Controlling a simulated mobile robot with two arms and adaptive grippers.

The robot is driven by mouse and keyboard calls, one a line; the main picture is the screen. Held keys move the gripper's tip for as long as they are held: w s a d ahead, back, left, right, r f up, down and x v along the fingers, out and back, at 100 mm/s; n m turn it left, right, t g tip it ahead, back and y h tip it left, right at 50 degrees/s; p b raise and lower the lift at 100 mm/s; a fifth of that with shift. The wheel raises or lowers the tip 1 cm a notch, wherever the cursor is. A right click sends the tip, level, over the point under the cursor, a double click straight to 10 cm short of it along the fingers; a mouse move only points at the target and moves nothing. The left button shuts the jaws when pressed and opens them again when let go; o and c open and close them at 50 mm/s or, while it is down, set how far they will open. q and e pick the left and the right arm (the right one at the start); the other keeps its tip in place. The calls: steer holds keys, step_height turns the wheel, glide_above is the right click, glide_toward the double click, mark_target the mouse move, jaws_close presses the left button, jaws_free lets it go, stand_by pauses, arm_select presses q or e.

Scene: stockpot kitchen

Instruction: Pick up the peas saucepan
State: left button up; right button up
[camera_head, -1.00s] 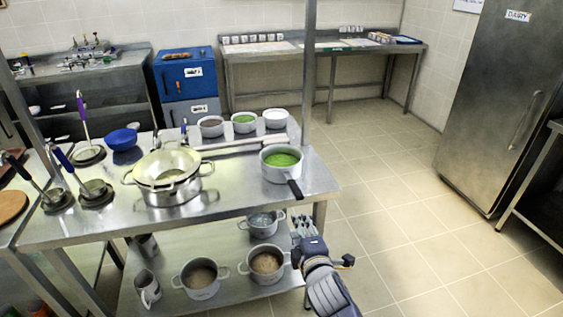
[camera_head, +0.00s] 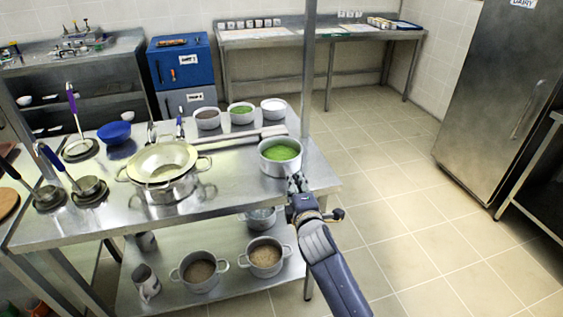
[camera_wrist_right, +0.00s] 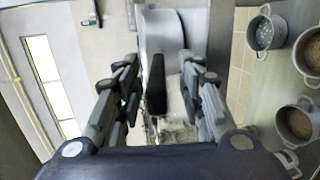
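The peas saucepan (camera_head: 280,152), a steel pan with bright green contents, stands upright on the right end of the steel table. My right gripper (camera_head: 296,184) is at its near side, over its handle, and hides most of the handle. In the right wrist view the black handle (camera_wrist_right: 156,84) lies between the two fingers of my right gripper (camera_wrist_right: 157,95). The fingers are apart, with a gap visible on both sides of the handle. The pan's wall (camera_wrist_right: 160,32) shows beyond them. My left gripper is not in view.
A colander sits on a pot (camera_head: 165,165) left of the saucepan. Small bowls, one with green contents (camera_head: 241,113), stand behind it. A vertical post (camera_head: 308,70) rises close behind the saucepan. Several pots (camera_head: 265,256) stand on the lower shelf. Floor to the right is clear.

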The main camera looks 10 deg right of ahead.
mark_target(286, 170)
steer(key=x, duration=0.3)
steer(key=shift+w, duration=0.35)
jaws_close()
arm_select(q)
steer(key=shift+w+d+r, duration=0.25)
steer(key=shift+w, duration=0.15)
arm_select(e)
steer(key=shift+r, duration=0.15)
